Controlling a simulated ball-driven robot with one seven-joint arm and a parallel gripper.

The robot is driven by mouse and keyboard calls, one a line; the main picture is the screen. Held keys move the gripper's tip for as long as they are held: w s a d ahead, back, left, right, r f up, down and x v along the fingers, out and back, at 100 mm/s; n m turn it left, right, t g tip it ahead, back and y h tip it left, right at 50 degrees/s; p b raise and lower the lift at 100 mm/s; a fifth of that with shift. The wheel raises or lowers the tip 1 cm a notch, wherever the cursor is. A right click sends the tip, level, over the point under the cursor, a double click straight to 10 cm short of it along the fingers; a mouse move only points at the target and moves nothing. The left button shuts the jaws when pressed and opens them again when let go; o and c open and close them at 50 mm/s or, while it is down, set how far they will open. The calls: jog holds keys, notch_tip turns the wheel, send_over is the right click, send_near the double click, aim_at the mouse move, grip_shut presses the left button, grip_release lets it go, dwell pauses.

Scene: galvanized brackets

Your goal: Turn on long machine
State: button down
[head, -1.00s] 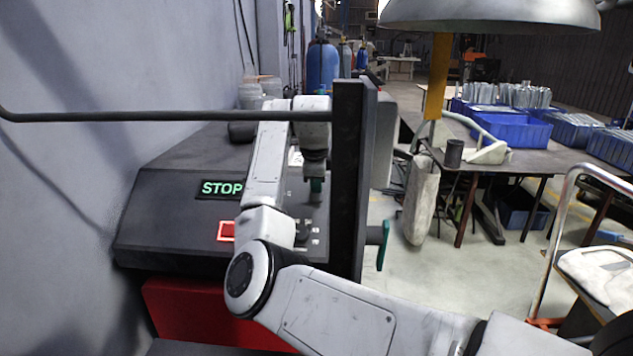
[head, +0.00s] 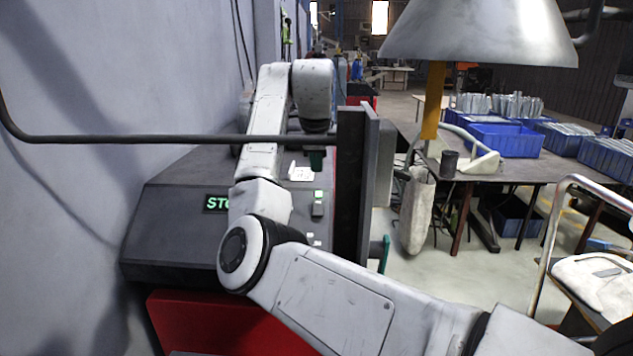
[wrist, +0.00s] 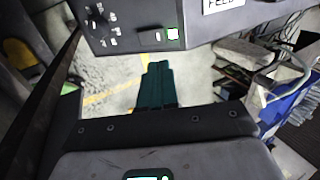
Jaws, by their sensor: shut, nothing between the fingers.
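The long machine (head: 165,225) stands by the left wall, with a dark sloped control face and a red base. My gripper (head: 316,160) is above the panel, partly hidden behind the dark bar. In the wrist view my gripper's teal fingers (wrist: 158,68) are shut and empty.
A dark horizontal bar (head: 180,139) and an upright post (head: 352,195) stand around the panel near my arm. A table (head: 520,172) with blue bins (head: 510,140) is at right, under a grey hood (head: 480,35). A metal-railed cart (head: 600,270) stands at front right.

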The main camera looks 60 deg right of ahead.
jog(key=shift+s+r, duration=0.1)
jog(key=shift+r, duration=0.95)
